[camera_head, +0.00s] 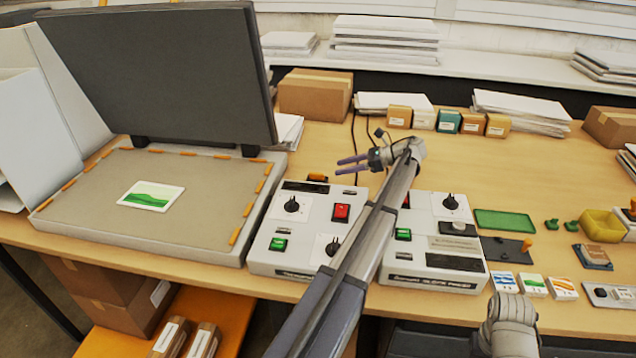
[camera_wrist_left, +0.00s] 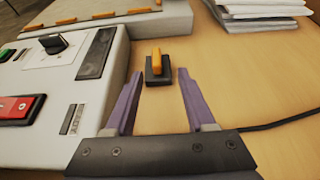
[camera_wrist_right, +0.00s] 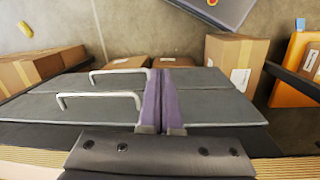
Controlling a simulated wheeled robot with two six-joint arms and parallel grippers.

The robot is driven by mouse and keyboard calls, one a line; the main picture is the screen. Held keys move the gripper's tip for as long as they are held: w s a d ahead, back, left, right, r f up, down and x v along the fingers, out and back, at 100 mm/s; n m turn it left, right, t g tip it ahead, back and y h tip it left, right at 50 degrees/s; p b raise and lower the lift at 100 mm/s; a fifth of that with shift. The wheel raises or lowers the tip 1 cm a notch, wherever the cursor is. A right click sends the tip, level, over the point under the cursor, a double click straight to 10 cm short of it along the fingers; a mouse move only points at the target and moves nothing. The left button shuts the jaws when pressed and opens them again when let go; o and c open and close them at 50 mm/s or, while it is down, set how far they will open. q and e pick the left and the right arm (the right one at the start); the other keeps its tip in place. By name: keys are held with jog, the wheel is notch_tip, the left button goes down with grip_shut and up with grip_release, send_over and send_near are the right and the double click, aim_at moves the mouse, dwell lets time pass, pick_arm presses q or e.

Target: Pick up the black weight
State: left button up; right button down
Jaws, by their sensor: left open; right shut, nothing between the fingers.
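The black weight (camera_wrist_left: 158,70), a small dark block with an orange upright handle (camera_wrist_left: 156,57), stands on the wooden table just past my left fingertips in the left wrist view. In the head view its orange top (camera_head: 317,178) shows behind the left control box, which hides most of the block. My left gripper (camera_head: 341,166) is open and empty, its purple fingers (camera_wrist_left: 160,76) pointing at the weight from either side, short of it. My right gripper (camera_wrist_right: 160,72) is shut and empty, over grey drawer fronts with handles in the right wrist view.
A white control box (camera_head: 310,215) with knobs and a red switch stands close beside the weight. A heat press (camera_head: 150,215) with its lid raised is at the left. A cable (camera_wrist_left: 285,120) lies right of my left gripper. Cardboard boxes and papers line the back.

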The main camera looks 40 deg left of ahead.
aim_at(321, 173)
pick_arm(q)
jog(key=shift+b+x, duration=0.3)
jog(key=shift+x, duration=0.8)
jog(key=shift+s+b+x, duration=0.25)
jog(key=shift+b+x, duration=0.75)
jog(key=shift+x, duration=1.6)
jog(key=shift+d, duration=0.2)
grip_shut()
